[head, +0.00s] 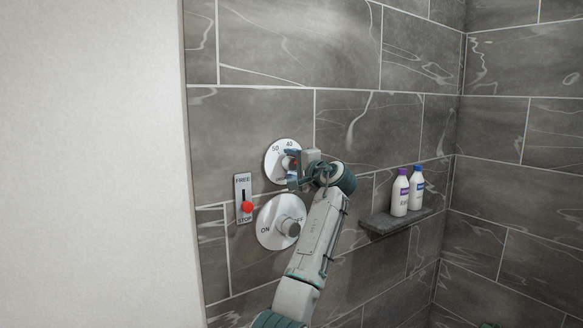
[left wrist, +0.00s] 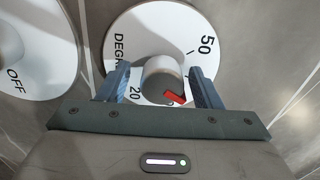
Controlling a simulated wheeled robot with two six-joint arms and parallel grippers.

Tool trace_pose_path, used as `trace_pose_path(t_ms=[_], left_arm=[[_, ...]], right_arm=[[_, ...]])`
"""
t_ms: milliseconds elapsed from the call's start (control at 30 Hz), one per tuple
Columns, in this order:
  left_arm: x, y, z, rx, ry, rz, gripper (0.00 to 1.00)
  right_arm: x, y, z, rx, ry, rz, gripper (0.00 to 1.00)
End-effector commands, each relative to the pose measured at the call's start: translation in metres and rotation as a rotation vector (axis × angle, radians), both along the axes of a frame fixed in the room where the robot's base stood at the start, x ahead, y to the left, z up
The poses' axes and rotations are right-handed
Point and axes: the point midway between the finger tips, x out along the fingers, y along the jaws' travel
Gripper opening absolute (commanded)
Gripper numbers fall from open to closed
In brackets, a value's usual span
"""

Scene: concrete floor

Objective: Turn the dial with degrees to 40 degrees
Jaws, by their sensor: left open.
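The degree dial (head: 271,163) is a round white plate on the tiled wall, marked 50 and 40 along its top in the head view. In the left wrist view its plate (left wrist: 150,25) shows 50 at upper right and 20 at lower left. Its grey knob (left wrist: 163,75) has a red pointer (left wrist: 176,98) aimed to the lower right; the number there is hidden by my gripper. My left gripper (head: 290,168) is open at the dial, its fingers (left wrist: 158,78) on either side of the knob. I cannot tell whether they touch it. My right gripper is not in view.
Below is an ON/OFF dial (head: 267,232), partly behind my arm. A FREE/STOP plate (head: 238,191) with a red button (head: 247,207) is at left. A corner shelf (head: 385,224) holds two bottles (head: 400,192) (head: 416,188). A pale wall (head: 90,160) stands at far left.

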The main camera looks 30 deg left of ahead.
Motion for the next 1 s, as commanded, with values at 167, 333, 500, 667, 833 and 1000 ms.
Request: trace_pose_path(t_ms=[167, 333, 500, 667, 833, 1000], left_arm=[[-0.010, -0.027, -0.004, -0.002, -0.002, -0.003, 0.59], [-0.023, -0.060, -0.006, -0.003, -0.001, -0.004, 0.59], [-0.033, -0.084, -0.005, -0.004, 0.001, -0.003, 0.59], [-0.038, -0.094, -0.004, -0.004, 0.004, 0.000, 0.59], [-0.039, -0.095, -0.003, -0.004, 0.004, 0.001, 0.59], [-0.038, -0.096, -0.003, -0.003, 0.000, -0.006, 0.59]], right_arm=[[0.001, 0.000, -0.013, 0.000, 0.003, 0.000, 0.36], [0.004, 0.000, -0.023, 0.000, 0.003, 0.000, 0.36], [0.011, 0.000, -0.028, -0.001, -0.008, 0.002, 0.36], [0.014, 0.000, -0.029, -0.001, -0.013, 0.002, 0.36], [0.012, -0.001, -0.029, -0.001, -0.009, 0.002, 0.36], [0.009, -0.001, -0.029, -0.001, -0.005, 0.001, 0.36]])
